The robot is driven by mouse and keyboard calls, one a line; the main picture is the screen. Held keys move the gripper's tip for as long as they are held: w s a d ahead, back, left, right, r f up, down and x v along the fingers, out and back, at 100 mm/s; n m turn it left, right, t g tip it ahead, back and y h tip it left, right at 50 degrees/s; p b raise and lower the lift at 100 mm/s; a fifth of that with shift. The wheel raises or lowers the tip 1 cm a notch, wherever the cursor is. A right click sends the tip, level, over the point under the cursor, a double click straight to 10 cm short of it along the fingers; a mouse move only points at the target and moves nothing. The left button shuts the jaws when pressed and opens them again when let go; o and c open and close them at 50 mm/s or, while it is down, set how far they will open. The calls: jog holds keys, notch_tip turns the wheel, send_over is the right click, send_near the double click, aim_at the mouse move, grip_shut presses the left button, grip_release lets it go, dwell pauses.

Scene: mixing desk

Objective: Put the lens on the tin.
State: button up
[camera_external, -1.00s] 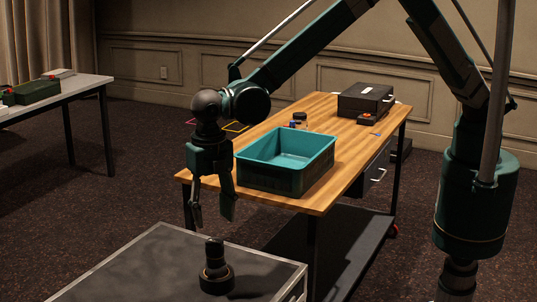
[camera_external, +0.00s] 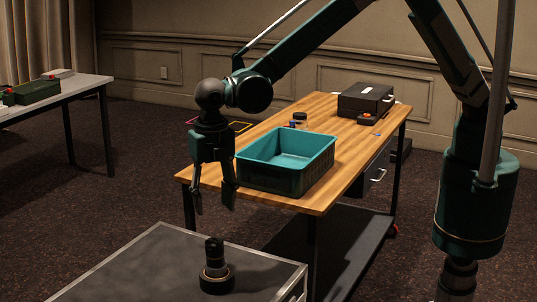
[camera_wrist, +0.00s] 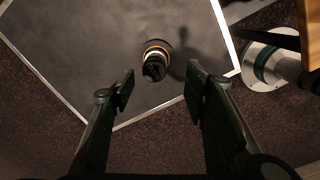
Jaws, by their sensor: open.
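The lens (camera_external: 216,273), black with a pale gold ring, stands upright on the grey table in the foreground. In the wrist view the lens (camera_wrist: 156,58) shows from above, ahead of and between the fingers. My gripper (camera_external: 213,203) is open and empty above the grey table, higher than the lens and apart from it. Its two spread fingers also frame the wrist view (camera_wrist: 160,90). A small dark-topped round item (camera_external: 299,117) stands behind the teal bin on the wooden desk; I cannot tell whether it is the tin.
The teal bin (camera_external: 257,178) stands on the near part of the wooden desk (camera_external: 345,150); its visible inside looks empty. A black box (camera_external: 366,100) sits at the desk's far end. The grey table (camera_external: 130,272) is clear around the lens.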

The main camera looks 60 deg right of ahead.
jog(key=w+d+r+m+t, duration=0.1)
jog(key=d+r+m, duration=0.2)
jog(key=d+r, duration=0.55)
jog(key=w+d+r+m+y, duration=0.1)
jog(key=d+r+m, duration=0.35)
jog(key=d, duration=0.65)
jog(key=w+d+r+m+t, duration=0.1)
jog(key=w+d+r+m, duration=0.15)
jog(key=d+r, duration=0.6)
jog(key=s+d+r+m+t, duration=0.1)
jog(key=s+d+r+m, duration=0.2)
jog(key=d, duration=0.7)
jog(key=s+d+r+m+t, duration=0.1)
jog(key=s+d+m, duration=0.3)
jog(key=d, duration=0.6)
jog(key=s+d+f+m+t+h, duration=0.1)
jog(key=s+d+f+m+t, duration=0.1)
jog(key=s+d+m, duration=1)
jog(key=s+d+t, duration=0.1)
jog(key=s+d, duration=0.6)
jog(key=d, duration=0.3)
jog(key=shift+f+m, duration=0.3)
jog(key=shift+f, duration=0.1)
